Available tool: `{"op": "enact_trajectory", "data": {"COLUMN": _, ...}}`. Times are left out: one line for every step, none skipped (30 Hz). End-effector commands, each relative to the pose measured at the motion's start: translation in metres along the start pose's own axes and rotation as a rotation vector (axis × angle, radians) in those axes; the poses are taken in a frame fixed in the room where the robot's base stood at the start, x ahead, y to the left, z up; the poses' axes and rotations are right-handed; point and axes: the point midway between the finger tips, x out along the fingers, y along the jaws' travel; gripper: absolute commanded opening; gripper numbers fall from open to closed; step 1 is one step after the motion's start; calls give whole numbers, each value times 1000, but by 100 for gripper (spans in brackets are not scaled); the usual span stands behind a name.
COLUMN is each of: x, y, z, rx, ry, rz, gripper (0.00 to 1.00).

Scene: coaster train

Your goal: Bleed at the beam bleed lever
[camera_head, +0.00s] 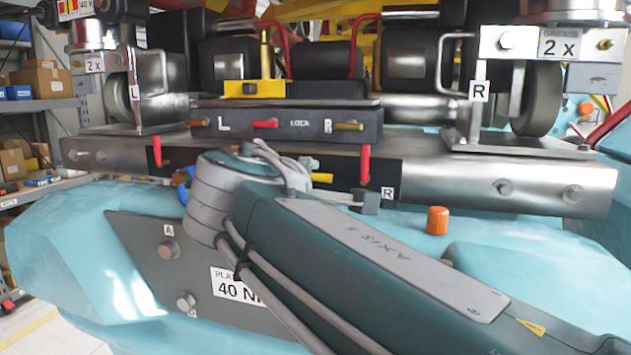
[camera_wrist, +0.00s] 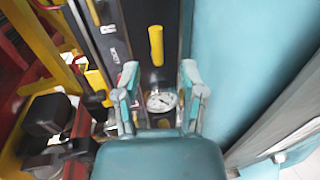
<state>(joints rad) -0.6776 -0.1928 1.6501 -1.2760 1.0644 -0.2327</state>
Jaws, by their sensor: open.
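The steel beam (camera_head: 430,180) crosses the head view with a dark plate on its front. A yellow handle (camera_head: 322,177) shows at the plate's middle, partly behind my wrist. A red lever hangs on the plate at left (camera_head: 155,150) and another at right (camera_head: 365,165), beside an R tag. No readable label tells which is the bleed lever. In the wrist view my gripper (camera_wrist: 159,72) is open and empty. A yellow handle (camera_wrist: 156,45) stands on a dark panel beyond and between its fingertips, apart from them. A round gauge (camera_wrist: 160,101) shows between the fingers.
Above the plate is a dark block (camera_head: 285,122) marked L, LOCK and R with small levers. An orange cap (camera_head: 437,220) stands on the teal body right of my arm. Steel brackets with wheels flank the beam. Shelves (camera_head: 45,100) with boxes stand at far left.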

Motion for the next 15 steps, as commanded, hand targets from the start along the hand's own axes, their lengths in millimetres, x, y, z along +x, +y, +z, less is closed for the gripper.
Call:
{"op": "enact_trajectory", "data": {"x": -12, "y": 0, "z": -1, "rx": 0, "ry": 5, "rz": 1, "gripper": 53}}
{"op": "enact_trajectory", "data": {"x": -17, "y": 0, "z": -2, "rx": -1, "ry": 6, "rz": 1, "gripper": 53}}
{"op": "enact_trajectory", "data": {"x": -25, "y": 0, "z": -2, "rx": -1, "ry": 6, "rz": 1, "gripper": 53}}
{"op": "enact_trajectory", "data": {"x": -30, "y": 0, "z": -2, "rx": -1, "ry": 5, "rz": 1, "gripper": 53}}
{"op": "enact_trajectory", "data": {"x": -35, "y": 0, "z": -1, "rx": -1, "ry": 5, "rz": 1, "gripper": 53}}
{"op": "enact_trajectory", "data": {"x": -41, "y": -1, "z": -1, "rx": 0, "ry": 4, "rz": 0, "gripper": 53}}
{"op": "enact_trajectory", "data": {"x": -45, "y": -1, "z": -2, "rx": 0, "ry": 5, "rz": 0, "gripper": 53}}
{"op": "enact_trajectory", "data": {"x": -49, "y": -1, "z": -2, "rx": -1, "ry": 4, "rz": 0, "gripper": 53}}
{"op": "enact_trajectory", "data": {"x": -53, "y": -1, "z": -2, "rx": -1, "ry": 3, "rz": -1, "gripper": 53}}
{"op": "enact_trajectory", "data": {"x": -56, "y": -1, "z": -2, "rx": -1, "ry": 3, "rz": -1, "gripper": 53}}
{"op": "enact_trajectory", "data": {"x": -58, "y": -1, "z": -2, "rx": -1, "ry": 2, "rz": -1, "gripper": 53}}
{"op": "enact_trajectory", "data": {"x": -60, "y": -2, "z": -1, "rx": -1, "ry": 0, "rz": -1, "gripper": 53}}
{"op": "enact_trajectory", "data": {"x": -61, "y": -2, "z": -1, "rx": -1, "ry": 0, "rz": -1, "gripper": 53}}
{"op": "enact_trajectory", "data": {"x": -62, "y": -2, "z": -1, "rx": -1, "ry": 0, "rz": -1, "gripper": 53}}
{"op": "enact_trajectory", "data": {"x": -63, "y": -2, "z": -1, "rx": -1, "ry": 0, "rz": -1, "gripper": 53}}
